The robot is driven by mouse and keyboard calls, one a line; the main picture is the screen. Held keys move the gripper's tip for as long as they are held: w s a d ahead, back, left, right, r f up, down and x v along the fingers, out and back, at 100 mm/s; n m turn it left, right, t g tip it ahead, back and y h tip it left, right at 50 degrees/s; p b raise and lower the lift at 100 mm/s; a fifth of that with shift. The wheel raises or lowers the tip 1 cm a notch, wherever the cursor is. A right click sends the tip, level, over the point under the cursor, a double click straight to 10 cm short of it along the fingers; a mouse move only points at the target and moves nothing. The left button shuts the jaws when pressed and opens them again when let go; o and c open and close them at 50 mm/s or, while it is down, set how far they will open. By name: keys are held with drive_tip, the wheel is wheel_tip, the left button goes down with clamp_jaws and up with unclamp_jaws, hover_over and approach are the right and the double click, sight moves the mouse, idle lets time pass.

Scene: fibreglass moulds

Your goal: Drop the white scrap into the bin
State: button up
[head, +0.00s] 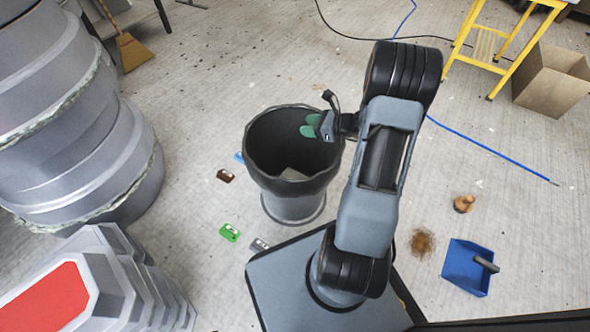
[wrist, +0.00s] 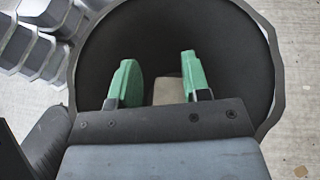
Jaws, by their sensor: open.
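The bin (head: 291,209) is a dark round tub standing on the floor left of my arm. A pale scrap (head: 293,174) lies inside it, low down near the bottom. My gripper (head: 308,126) with green fingertips is over the bin's opening near its far right rim. In the wrist view my gripper (wrist: 157,82) is open, with a gap between the green fingers. The pale scrap (wrist: 168,91) shows below and between them, apart from the fingers as far as I can tell. The bin's dark inner wall (wrist: 160,35) surrounds them. The gripper body hides part of the scrap there.
Large grey moulds (head: 80,140) stand at the left, with a red-topped one (head: 45,300) in front. Small green (head: 230,233) and brown (head: 226,175) pieces lie near the bin. A blue dustpan (head: 466,268) and a cardboard box (head: 552,80) are at the right.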

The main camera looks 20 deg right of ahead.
drive_tip(key=p+v, duration=0.5)
drive_tip(key=v, duration=0.8)
drive_tip(key=shift+s+d, duration=0.25)
drive_tip(key=shift+s, duration=0.05)
drive_tip(key=shift+r, duration=0.2)
